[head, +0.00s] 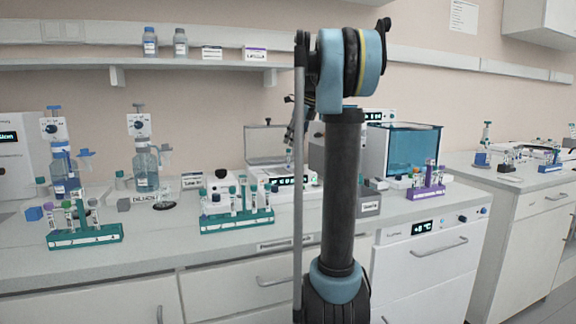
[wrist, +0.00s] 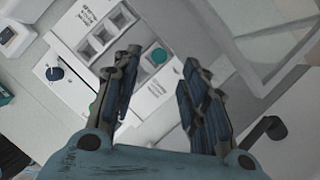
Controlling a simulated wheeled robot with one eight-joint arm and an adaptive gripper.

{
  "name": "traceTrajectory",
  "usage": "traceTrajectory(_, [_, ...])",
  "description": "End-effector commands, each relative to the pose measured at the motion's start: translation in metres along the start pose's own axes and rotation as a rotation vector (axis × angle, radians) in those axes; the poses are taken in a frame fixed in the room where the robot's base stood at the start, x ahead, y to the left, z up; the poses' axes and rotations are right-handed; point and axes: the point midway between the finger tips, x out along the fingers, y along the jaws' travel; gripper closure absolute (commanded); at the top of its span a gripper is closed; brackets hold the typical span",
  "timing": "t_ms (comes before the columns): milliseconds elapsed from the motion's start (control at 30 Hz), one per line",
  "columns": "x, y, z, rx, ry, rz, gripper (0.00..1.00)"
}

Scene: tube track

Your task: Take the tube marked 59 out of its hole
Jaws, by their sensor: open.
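In the head view my gripper (head: 291,135) hangs pointing down over a white device with a lit display (head: 292,181), partly hidden by my arm. The mark 59 is not legible anywhere.
Teal racks with capped tubes stand at the left (head: 85,239) and middle (head: 238,221) of the bench. A purple rack (head: 426,191) stands right. A raised grey lid (head: 266,145) and a blue clear-walled box (head: 412,150) rise near the device.

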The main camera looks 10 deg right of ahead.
Motion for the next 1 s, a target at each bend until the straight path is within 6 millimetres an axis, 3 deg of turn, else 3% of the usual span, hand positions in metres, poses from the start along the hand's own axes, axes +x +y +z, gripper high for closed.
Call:
traceTrajectory(367, [0.03, 0.0, 0.001, -0.001, 0.001, 0.001, 0.6])
traceTrajectory(667, [0.067, 0.001, 0.002, -0.001, 0.001, 0.0, 0.6])
traceTrajectory(967, [0.071, 0.001, 0.002, 0.0, 0.001, 0.0, 0.6])
traceTrajectory(1000, [0.071, 0.001, 0.002, 0.0, 0.001, 0.0, 0.64])
